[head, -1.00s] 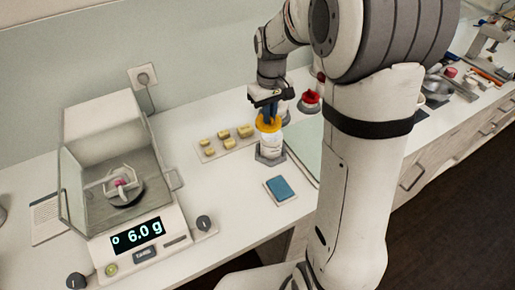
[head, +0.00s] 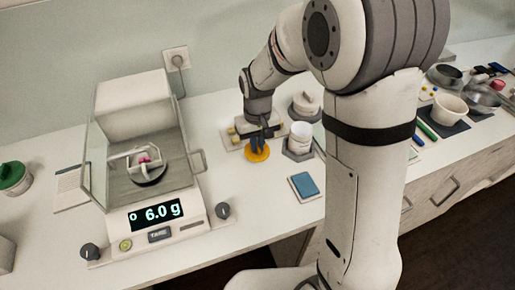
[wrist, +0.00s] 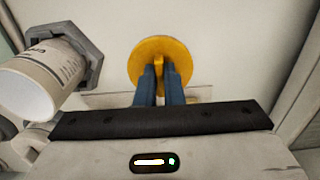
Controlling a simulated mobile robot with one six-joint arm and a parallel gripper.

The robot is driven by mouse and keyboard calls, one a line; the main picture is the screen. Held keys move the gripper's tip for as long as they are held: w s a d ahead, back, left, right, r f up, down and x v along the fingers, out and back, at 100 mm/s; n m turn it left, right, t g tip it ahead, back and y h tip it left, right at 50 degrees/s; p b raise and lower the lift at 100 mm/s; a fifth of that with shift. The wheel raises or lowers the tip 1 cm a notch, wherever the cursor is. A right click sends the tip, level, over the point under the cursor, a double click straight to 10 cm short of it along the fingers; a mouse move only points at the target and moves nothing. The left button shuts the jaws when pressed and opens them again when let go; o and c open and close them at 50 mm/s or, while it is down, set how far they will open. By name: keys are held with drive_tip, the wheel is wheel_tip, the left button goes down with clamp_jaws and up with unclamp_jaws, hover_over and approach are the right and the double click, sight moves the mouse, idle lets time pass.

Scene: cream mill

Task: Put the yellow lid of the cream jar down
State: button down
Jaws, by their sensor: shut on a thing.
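My gripper (head: 258,141) is shut on the yellow lid (head: 257,155), a round disc with a raised grip. In the wrist view the blue fingers (wrist: 159,76) pinch the grip on the lid (wrist: 150,50). The lid is left of the cream jar (head: 300,132) and apart from it. I cannot tell whether it touches the counter. The white jar is uncovered and stands in a grey hexagonal holder (head: 298,155). The jar also shows in the wrist view (wrist: 42,78) at the left, with print on its side.
A tray (head: 232,146) with yellow pieces lies behind the lid, partly hidden by my gripper. A balance (head: 160,212) reading 6.0 g stands left. A blue pad (head: 304,185) lies in front of the jar. Bare counter (head: 245,190) lies between balance and pad.

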drive_tip(key=shift+f, duration=1.25)
drive_tip(key=shift+f, duration=0.1)
drive_tip(key=c, duration=1.5)
unclamp_jaws()
drive_tip(key=shift+c, duration=0.2)
wheel_tip(320, 180, up, 12)
drive_tip(key=s+d+r+m+t, duration=0.1)
drive_tip(key=s+d, duration=0.5)
drive_tip(key=s, duration=0.3)
drive_tip(key=s+d+r+m+t, duration=0.2)
drive_tip(key=s+d, duration=0.4)
drive_tip(key=s, duration=0.2)
drive_tip(key=shift+s+d+m, duration=0.25)
drive_tip(key=shift+s+m, duration=0.05)
drive_tip(key=shift+s, duration=0.1)
